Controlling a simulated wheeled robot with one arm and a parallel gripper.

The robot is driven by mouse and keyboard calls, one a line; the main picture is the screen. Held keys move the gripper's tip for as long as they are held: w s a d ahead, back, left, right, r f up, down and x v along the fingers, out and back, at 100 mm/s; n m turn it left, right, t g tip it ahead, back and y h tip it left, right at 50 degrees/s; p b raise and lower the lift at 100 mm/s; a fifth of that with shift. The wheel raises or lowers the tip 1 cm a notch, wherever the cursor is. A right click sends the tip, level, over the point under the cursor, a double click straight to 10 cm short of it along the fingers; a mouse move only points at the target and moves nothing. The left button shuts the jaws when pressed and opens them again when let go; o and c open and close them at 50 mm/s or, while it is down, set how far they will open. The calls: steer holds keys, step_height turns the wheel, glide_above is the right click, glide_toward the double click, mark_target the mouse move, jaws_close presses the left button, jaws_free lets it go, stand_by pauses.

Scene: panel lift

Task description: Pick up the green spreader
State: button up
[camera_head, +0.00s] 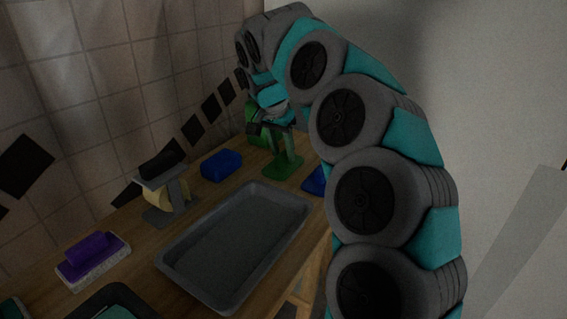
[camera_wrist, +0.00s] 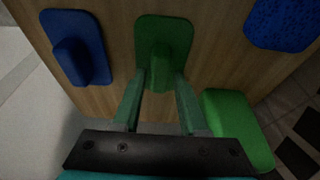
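The green spreader (camera_head: 281,169) lies on the wooden bench with its flat plate down and its handle up. It also shows in the wrist view (camera_wrist: 178,32), at the top middle. My gripper (camera_head: 285,147) points down over it. In the wrist view my gripper (camera_wrist: 160,76) is open, with one finger on each side of the spreader's handle. A gap seems to show between the fingers and the handle. In the head view the fingers partly hide the handle.
A blue spreader (camera_wrist: 74,42) lies beside the green one, and a blue block (camera_head: 221,165) on its other side. A green block (camera_wrist: 238,128) stands near the wall.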

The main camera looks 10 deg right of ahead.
mark_target(282, 154)
jaws_close()
stand_by(0.5)
steer(key=shift+r, duration=1.65)
steer(key=s+d+r+b, duration=0.1)
steer(key=s+d+b, duration=0.1)
steer(key=s, duration=1.4)
steer(key=shift+d+r+b, duration=0.15)
steer(key=shift+r+b, duration=0.15)
steer(key=shift+b, duration=0.05)
steer(key=shift+c, duration=0.9)
jaws_free()
steer(key=shift+w, duration=0.1)
jaws_close()
